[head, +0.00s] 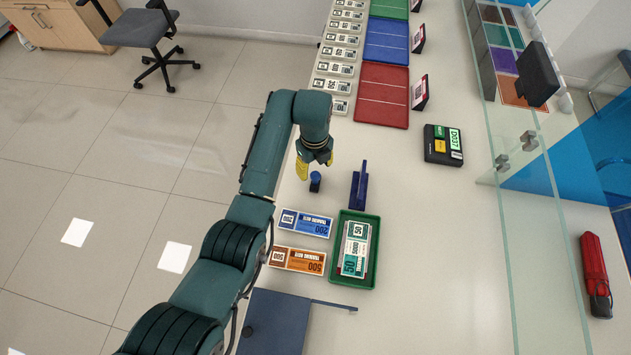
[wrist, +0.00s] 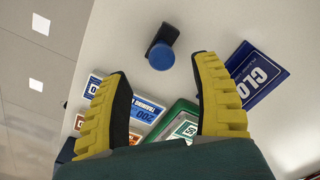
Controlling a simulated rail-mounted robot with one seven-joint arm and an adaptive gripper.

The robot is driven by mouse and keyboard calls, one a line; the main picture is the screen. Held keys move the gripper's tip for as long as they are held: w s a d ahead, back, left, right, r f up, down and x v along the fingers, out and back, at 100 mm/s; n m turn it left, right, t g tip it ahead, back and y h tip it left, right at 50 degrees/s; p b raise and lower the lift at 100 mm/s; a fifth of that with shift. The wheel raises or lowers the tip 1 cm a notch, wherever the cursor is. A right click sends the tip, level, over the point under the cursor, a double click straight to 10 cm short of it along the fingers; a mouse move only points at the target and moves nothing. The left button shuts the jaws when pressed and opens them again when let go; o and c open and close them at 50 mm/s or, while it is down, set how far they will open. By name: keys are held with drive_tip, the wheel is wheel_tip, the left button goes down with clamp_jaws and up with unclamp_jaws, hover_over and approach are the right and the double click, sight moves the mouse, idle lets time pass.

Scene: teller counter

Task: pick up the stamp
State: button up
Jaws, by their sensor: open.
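The stamp (head: 315,182), with a round blue top and a dark body, stands on the pale counter. In the wrist view the stamp (wrist: 161,55) shows just beyond the fingertips, between their lines. My gripper (head: 316,167) has yellow fingers and is open and empty, above the counter close to the stamp. In the wrist view the fingers of my gripper (wrist: 162,78) are spread apart with nothing between them. Whether a finger touches the stamp cannot be told.
A blue sign (head: 359,187) stands right of the stamp. Training notes (head: 305,223) and a green tray (head: 369,278) with notes lie nearer. A red mat (head: 382,94) and a black box (head: 443,145) are farther back. A glass screen (head: 535,220) edges the right side.

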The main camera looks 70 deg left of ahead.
sight(315, 174)
wheel_tip(315, 174, down, 6)
drive_tip(key=shift+w+f+b, duration=0.1)
drive_tip(key=shift+b, duration=0.7)
clamp_jaws()
